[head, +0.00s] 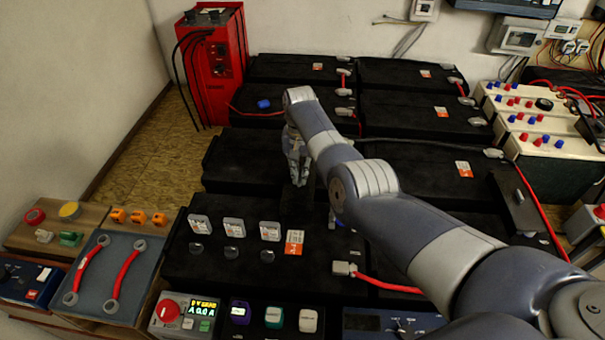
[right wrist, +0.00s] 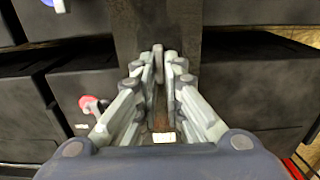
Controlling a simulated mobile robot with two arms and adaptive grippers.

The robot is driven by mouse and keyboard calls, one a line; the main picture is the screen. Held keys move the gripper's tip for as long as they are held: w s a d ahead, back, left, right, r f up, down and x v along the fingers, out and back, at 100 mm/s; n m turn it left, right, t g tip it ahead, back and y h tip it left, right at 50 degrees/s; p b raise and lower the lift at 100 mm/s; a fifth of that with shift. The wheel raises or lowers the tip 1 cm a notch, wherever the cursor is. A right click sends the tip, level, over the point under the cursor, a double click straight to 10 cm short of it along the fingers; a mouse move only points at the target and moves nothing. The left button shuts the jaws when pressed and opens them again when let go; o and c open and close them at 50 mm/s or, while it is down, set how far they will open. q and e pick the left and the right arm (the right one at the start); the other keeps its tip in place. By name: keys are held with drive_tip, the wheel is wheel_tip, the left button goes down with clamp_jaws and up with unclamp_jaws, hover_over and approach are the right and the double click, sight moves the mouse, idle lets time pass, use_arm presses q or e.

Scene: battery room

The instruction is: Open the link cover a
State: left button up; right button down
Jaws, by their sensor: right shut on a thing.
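My right gripper (head: 298,172) reaches down among the black batteries in the middle of the head view. In the right wrist view my right gripper (right wrist: 165,85) has its fingers closed on a thin upright grey-brown tab (right wrist: 158,60). The tab stands on a dark flat strip, which I take to be link cover a (right wrist: 190,25), running between the black battery blocks. In the head view the dark cover (head: 296,205) barely stands out from the batteries below the fingers. Whether it is lifted I cannot tell. My left gripper is not in view.
Another dark cover with a tab (head: 518,200) lies at the right. A red charger (head: 215,65) stands at the back left. A grey mat (head: 112,282) holds two red cables. A red cable (head: 385,284) runs below my right arm. Bare floor lies at the left.

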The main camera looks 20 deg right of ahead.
sight(300, 176)
drive_tip(key=c, duration=1.7)
unclamp_jaws()
drive_tip(key=shift+d, duration=0.1)
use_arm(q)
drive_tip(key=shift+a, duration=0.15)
use_arm(e)
wheel_tip(300, 176, up, 12)
drive_tip(key=shift+r, duration=0.1)
